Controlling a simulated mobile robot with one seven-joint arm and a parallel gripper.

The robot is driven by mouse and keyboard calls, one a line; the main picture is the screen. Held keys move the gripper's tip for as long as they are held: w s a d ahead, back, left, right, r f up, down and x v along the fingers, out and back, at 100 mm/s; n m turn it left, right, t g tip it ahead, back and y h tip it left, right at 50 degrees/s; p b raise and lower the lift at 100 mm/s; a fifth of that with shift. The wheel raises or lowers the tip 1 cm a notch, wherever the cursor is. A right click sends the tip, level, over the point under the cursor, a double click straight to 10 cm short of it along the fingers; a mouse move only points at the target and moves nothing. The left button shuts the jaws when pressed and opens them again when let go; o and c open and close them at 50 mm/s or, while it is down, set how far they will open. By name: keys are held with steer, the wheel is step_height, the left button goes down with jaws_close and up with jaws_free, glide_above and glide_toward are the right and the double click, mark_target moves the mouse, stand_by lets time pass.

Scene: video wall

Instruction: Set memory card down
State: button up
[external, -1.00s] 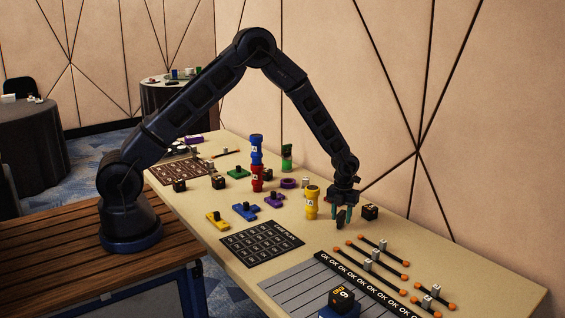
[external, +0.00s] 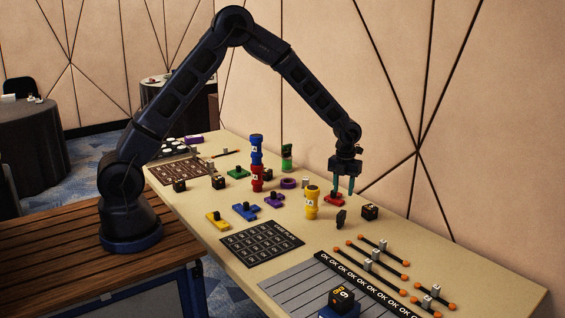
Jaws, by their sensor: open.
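A small dark piece (external: 341,218), which looks like the memory card, stands upright on the beige table, just left of a black cube. Its face markings are too small to read. My gripper (external: 343,186) is open with its two greenish fingers pointing down. It hangs above and apart from the dark piece, with nothing seen between the fingers. A black mat with a printed grid (external: 262,240) lies flat near the table's front edge, left of the piece.
A yellow figure (external: 312,203) stands left of the dark piece, and a red piece (external: 334,199) lies behind it. The black cube (external: 369,211) is close on its right. Rods with orange ends (external: 387,250) lie to the front right. A red-and-blue stack (external: 256,165) stands farther back.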

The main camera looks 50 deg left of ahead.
steer(key=s+a+r+n+t, duration=0.1)
steer(key=s+a+r+n, duration=0.45)
steer(key=r, duration=0.35)
steer(key=s+a+r+n+t, duration=0.1)
steer(key=s+a+r+n, duration=0.35)
steer(key=s+r, duration=0.35)
steer(key=s+a+r+n, duration=0.5)
steer(key=r, duration=0.5)
steer(key=s+a+r+n+t, duration=0.1)
steer(key=s+a+n, duration=0.1)
steer(key=s+n, duration=0.3)
steer(key=s+a+r+n, duration=0.2)
steer(key=s+n, duration=0.4)
steer(key=s, duration=0.6)
steer(key=s+a+r+n+t, duration=0.1)
steer(key=s+a+n, duration=0.3)
steer(key=s, duration=0.5)
steer(key=shift+s+a+r+n+t, duration=0.2)
steer(key=shift+s+a+n+t, duration=0.1)
steer(key=shift+n, duration=0.4)
steer(key=shift+d, duration=0.1)
